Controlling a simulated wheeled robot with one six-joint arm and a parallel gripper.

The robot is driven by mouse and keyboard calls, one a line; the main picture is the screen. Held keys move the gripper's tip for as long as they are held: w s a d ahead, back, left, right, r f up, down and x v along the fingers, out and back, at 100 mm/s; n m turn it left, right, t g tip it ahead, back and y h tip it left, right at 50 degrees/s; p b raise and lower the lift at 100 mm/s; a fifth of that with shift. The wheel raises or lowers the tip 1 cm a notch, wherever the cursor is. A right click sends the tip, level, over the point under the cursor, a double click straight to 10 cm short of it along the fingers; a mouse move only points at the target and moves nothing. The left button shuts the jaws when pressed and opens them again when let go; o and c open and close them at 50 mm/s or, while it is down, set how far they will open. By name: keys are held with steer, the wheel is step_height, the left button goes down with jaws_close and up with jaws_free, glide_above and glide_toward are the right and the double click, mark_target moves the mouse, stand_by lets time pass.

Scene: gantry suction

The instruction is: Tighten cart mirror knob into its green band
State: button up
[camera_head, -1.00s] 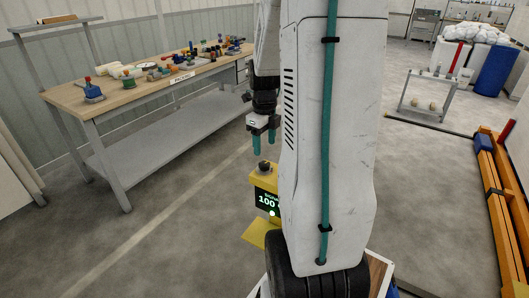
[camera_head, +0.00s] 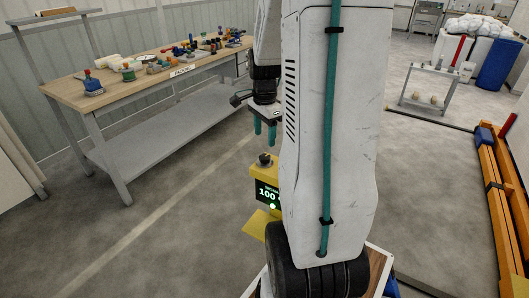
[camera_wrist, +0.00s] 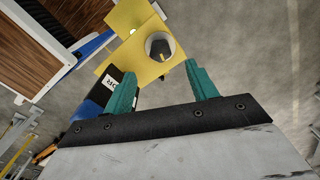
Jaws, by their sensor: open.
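A dark knob (camera_head: 265,159) sits on top of a yellow box (camera_head: 262,175) whose dark display (camera_head: 268,195) reads about 100 in green. My gripper (camera_head: 265,131) has teal fingers, points down and is open and empty. It hangs above the knob and apart from it. In the wrist view the fingertips of my gripper (camera_wrist: 160,77) lie just short of the knob. I cannot make out a green band around the knob.
A workbench (camera_head: 70,91) with several small coloured items stands at the left. An orange rail (camera_head: 502,195) runs along the right side, and a small grey stand (camera_head: 432,87) is at the back right.

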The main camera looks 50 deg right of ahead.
mark_target(265, 156)
steer(key=n, duration=0.3)
steer(key=shift+n, duration=0.4)
steer(key=shift+f, duration=0.3)
step_height(265, 156, down, 7)
steer(key=shift+f, duration=0.15)
steer(key=c, duration=1)
